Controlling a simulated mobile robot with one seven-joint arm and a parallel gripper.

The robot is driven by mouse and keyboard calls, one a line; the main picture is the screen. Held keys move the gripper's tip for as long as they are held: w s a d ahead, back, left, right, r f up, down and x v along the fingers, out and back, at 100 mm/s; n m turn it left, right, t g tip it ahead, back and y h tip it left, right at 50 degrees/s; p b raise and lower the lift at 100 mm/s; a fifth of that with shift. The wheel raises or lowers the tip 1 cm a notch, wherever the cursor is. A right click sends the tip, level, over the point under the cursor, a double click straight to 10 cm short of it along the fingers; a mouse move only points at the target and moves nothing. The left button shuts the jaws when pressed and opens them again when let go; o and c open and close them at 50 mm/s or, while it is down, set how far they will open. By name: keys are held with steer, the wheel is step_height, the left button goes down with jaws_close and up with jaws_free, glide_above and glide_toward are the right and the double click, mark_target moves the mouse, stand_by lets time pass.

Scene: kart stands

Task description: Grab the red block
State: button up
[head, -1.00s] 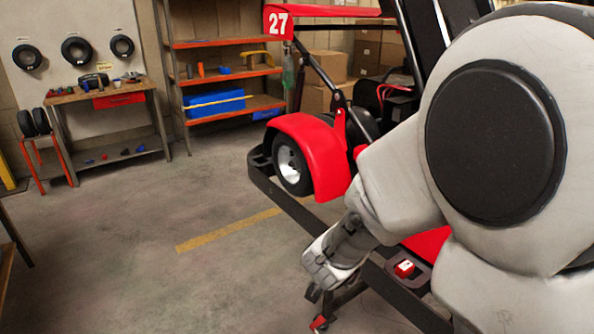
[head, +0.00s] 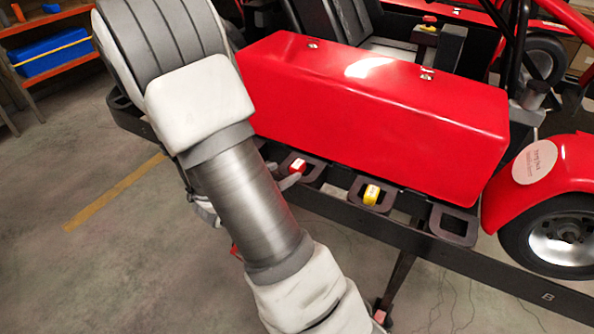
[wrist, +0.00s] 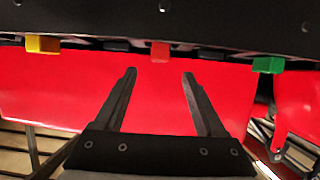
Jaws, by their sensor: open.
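The red block (head: 298,165), with a pale patch on it, sits in a square black holder on the stand's dark rail, just right of my arm in the head view. It also shows in the wrist view (wrist: 160,51), at top centre. My gripper (wrist: 159,75) is open and empty, its two dark fingers pointing towards the block. The block appears beyond the fingertips, in line with the gap between them. In the head view my arm hides most of the gripper.
A yellow block (head: 371,194) sits in a neighbouring holder, with an empty-looking holder (head: 453,224) further right. A green block (wrist: 268,65) shows in the wrist view. The kart's red side pod (head: 375,110) stands close behind the rail (head: 415,240). Floor at left is open.

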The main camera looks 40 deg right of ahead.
mark_target(295, 167)
steer(key=b+x, duration=0.1)
steer(key=x, duration=0.7)
steer(key=shift+d+f, duration=0.1)
jaws_close()
